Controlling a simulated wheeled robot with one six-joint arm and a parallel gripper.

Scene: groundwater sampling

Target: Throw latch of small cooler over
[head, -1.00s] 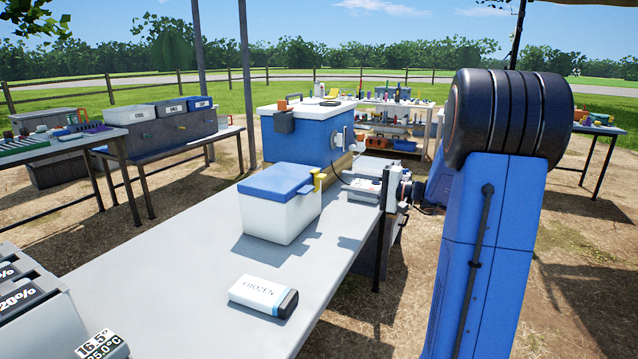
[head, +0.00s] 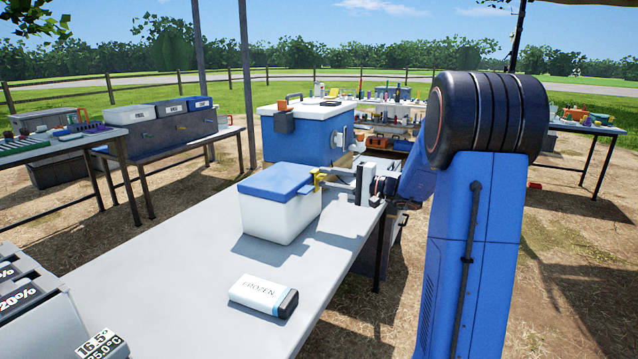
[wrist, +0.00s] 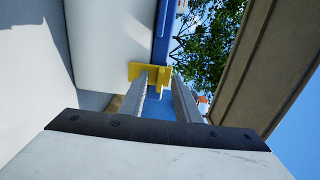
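The small cooler (head: 277,216) is a white box with a blue lid (head: 275,181), standing upright on the grey table with the lid down. Its yellow latch (head: 317,178) is on the right side, near the lid's edge. My gripper (head: 328,175) reaches in from the right, its fingertips at the latch. In the wrist view, the yellow latch (wrist: 149,72) lies at the tips of my gripper (wrist: 165,78). The two fingers are apart with a gap between them. The left fingertip overlaps the latch; whether it touches cannot be told.
A white and blue FROZEN pack (head: 264,296) lies on the table (head: 185,290) in front of the cooler. A larger blue cooler (head: 300,138) with a white lid stands just behind. A grey case (head: 40,315) is at the near left. The table's middle is clear.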

